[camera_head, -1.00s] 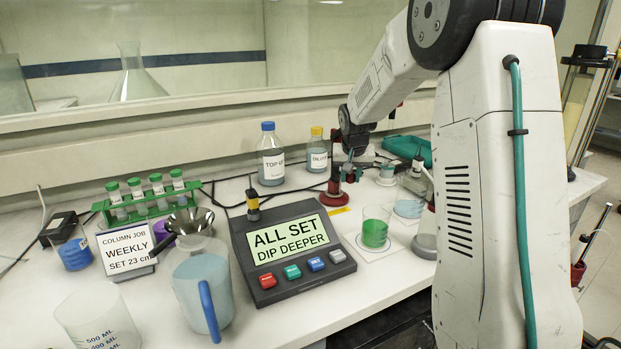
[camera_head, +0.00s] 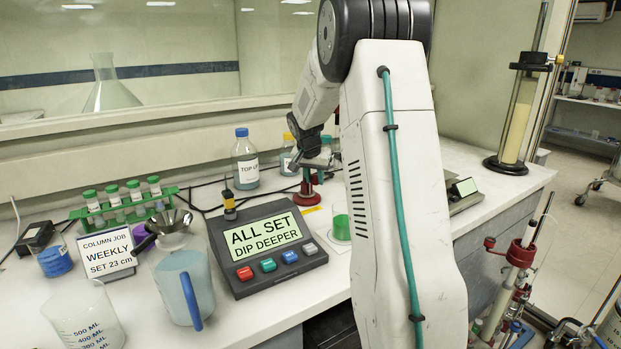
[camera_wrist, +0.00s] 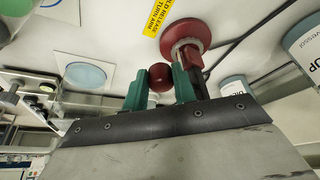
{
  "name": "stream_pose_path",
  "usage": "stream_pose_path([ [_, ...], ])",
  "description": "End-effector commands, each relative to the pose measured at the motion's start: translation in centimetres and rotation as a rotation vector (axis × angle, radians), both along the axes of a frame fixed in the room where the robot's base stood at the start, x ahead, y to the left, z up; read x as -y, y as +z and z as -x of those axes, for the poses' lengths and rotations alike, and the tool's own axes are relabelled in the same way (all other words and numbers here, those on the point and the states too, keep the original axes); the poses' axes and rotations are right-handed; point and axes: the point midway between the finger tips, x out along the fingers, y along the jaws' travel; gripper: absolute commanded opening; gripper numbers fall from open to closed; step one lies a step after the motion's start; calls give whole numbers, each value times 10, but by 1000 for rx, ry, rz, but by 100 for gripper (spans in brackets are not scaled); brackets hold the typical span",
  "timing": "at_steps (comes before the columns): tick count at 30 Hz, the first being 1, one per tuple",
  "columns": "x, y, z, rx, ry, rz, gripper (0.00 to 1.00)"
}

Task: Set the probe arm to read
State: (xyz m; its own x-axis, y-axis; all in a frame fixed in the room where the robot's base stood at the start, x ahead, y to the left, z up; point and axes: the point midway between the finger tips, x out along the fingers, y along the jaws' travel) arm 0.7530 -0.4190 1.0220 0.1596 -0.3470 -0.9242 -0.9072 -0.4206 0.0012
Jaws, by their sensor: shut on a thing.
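The probe stand with a round red base (camera_head: 307,197) stands at the back of the bench, largely hidden behind my arm in the head view. In the wrist view the red base (camera_wrist: 187,40) and red post show close up, beside a yellow label (camera_wrist: 165,18) about release and turning the arm. A dark red ball knob (camera_wrist: 160,77) sits between the teal fingers of my gripper (camera_wrist: 159,85), which is shut on it. The probe arm's tip cannot be made out. The reader box display (camera_head: 262,235) says "ALL SET DIP DEEPER".
A green-liquid beaker (camera_head: 341,227) stands right of the reader. Bottles (camera_head: 246,160) stand behind. A tall yellow column (camera_head: 517,120) is at right.

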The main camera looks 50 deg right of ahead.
Motion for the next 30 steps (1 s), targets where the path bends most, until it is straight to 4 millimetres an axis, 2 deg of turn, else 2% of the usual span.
stream_pose_path([
  [4, 2, 5, -3, 12, 0, 7, 0],
  [5, 2, 5, -3, 12, 0, 7, 32],
  [6, 1, 4, -3, 12, 0, 7, 44],
  [7, 1, 4, -3, 11, 1, 6, 49],
  [17, -3, 5, -2, 6, 4, 3, 49],
  [30, -25, 66, 9, 8, 3, 4, 49],
])
